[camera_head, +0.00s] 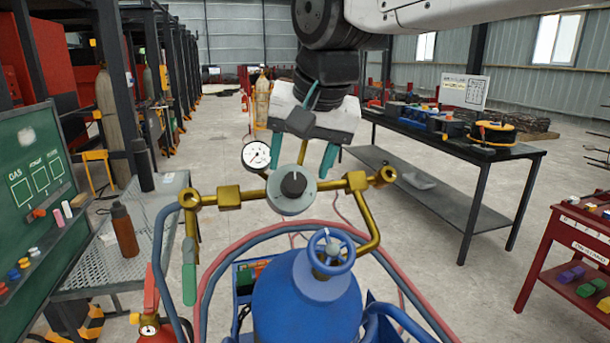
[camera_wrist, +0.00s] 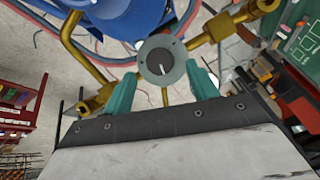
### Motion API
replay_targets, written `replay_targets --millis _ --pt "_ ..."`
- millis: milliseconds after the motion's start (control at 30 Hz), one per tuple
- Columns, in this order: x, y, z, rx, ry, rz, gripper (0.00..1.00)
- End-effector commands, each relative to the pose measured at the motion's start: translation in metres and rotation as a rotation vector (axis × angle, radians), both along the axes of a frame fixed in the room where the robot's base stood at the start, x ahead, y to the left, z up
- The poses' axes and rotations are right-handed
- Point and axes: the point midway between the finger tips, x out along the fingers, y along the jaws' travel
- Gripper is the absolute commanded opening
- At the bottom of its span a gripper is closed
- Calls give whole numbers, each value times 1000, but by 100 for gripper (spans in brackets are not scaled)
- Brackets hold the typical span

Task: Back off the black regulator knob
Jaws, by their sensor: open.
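The black regulator knob (camera_head: 293,185) sits at the centre of a round grey regulator body (camera_head: 291,203) on brass pipework, above a blue gas cylinder (camera_head: 307,296). A white marker line shows on the knob. The knob also shows in the wrist view (camera_wrist: 158,62), with its line pointing down. My gripper (camera_head: 301,138) hangs just above and behind the regulator in the head view. Its teal fingers are spread. In the wrist view my gripper (camera_wrist: 162,88) has one finger on each side below the knob, with nothing held between them. Whether a finger touches the regulator body is unclear.
A pressure gauge (camera_head: 256,156) stands just left of the knob. Brass pipes (camera_head: 240,196) run to both sides. A blue handwheel (camera_head: 330,251) tops the cylinder in front. Red and blue hoses (camera_head: 225,258) loop around it. A workbench (camera_head: 455,150) stands at the right.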

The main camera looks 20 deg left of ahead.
Motion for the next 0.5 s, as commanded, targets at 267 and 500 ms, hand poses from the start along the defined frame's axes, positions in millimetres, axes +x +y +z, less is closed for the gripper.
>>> replay_targets --millis 267,500 --pt "10 10 -31 -2 0 1 58" --pt "12 10 -35 0 -1 0 58"
